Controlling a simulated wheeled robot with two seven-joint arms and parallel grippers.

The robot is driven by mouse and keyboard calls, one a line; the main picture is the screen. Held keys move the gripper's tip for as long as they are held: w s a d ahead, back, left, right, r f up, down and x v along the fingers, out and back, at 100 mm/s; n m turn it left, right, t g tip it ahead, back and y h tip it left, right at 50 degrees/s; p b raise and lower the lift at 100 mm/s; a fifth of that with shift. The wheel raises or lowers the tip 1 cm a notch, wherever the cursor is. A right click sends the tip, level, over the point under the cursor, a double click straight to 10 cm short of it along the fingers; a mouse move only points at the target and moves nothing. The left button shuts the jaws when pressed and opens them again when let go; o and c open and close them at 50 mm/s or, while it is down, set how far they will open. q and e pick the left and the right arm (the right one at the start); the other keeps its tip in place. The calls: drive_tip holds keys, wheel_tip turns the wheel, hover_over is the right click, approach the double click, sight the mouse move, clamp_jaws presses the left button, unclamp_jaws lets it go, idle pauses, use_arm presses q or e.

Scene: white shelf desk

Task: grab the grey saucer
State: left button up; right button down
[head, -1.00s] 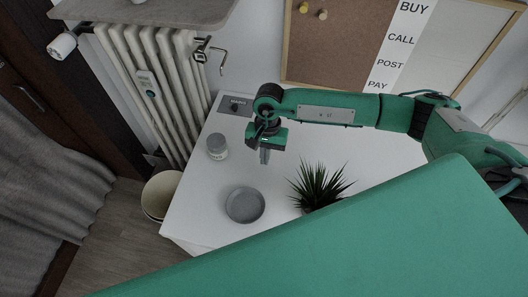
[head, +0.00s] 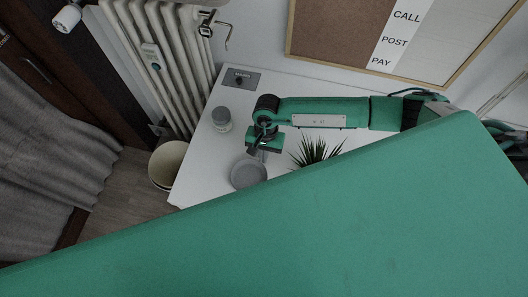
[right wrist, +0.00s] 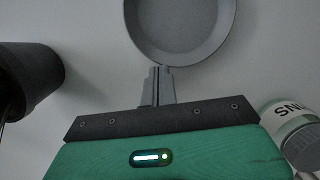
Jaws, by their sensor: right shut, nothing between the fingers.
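The grey saucer (head: 247,175) lies on the white desk, left of the plant. In the right wrist view the saucer (right wrist: 180,25) is cut off by the top edge. My right gripper (head: 263,155) is at the saucer's far right side in the head view and covers a little of its rim. In the right wrist view its fingers (right wrist: 158,72) are together and empty, with their tips at the near rim. I cannot tell if they touch it. My left gripper is not in view.
A grey-lidded jar (head: 221,119) stands behind the saucer; it also shows in the right wrist view (right wrist: 289,122). A spiky plant (head: 316,152) stands to the right, its dark pot (right wrist: 28,80) in the wrist view. A radiator (head: 165,60) and a bin (head: 166,165) are left of the desk.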

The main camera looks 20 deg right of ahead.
drive_tip(key=shift+s, duration=0.1)
drive_tip(key=s+a+b, duration=0.1)
drive_tip(key=s+a, duration=0.1)
drive_tip(key=s, duration=0.1)
drive_tip(key=s+a, duration=0.2)
drive_tip(key=s, duration=0.1)
drive_tip(key=s+a+b, duration=0.1)
drive_tip(key=s+a, duration=0.1)
drive_tip(key=s, duration=0.1)
drive_tip(key=shift+s+a+b, duration=0.3)
drive_tip(key=shift+s+a, duration=0.05)
